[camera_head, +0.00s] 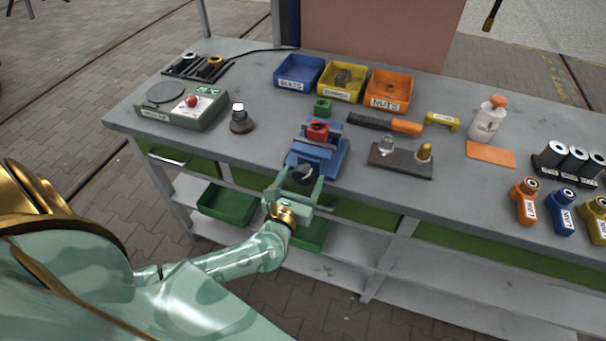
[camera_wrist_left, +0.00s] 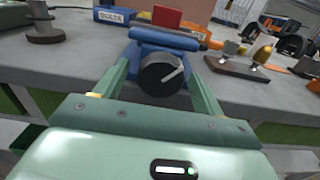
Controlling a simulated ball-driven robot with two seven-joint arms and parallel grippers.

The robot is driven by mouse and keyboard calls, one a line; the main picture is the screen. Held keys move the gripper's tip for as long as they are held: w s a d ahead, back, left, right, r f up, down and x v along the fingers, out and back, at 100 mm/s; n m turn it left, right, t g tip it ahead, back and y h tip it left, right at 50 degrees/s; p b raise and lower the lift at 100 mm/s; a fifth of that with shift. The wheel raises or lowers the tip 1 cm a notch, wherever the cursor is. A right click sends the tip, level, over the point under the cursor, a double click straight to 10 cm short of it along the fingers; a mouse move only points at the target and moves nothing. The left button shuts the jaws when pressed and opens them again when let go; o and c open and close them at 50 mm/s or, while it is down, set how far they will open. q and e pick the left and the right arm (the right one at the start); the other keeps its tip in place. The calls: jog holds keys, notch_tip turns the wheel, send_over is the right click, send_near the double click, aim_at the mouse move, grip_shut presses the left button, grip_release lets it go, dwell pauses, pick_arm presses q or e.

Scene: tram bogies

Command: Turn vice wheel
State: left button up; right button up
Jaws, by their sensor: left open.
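The blue vice (camera_head: 318,152) stands at the front edge of the grey workbench, with a red block (camera_head: 318,130) at its jaws. My left gripper (camera_head: 296,186) is open, with one finger on each side of the wheel. In the left wrist view the left gripper (camera_wrist_left: 158,82) shows gaps between fingers and wheel, though contact is hard to judge. My right gripper is not in view.
Blue, yellow and orange bins (camera_head: 390,103) stand behind the vice. A dark plate (camera_head: 400,170) with two fittings lies to its right. A dark knob-like part (camera_head: 241,124) and a control box (camera_head: 180,112) stand to its left. The bench (camera_head: 260,165) has bare room left of the vice.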

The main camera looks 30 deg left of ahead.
pick_arm(q)
jog(key=shift+w+a, duration=0.15)
jog(key=shift+w, duration=0.55)
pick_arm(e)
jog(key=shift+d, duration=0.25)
pick_arm(q)
jog(key=c, duration=1)
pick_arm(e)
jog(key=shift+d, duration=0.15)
pick_arm(q)
jog(key=shift+m, duration=0.3)
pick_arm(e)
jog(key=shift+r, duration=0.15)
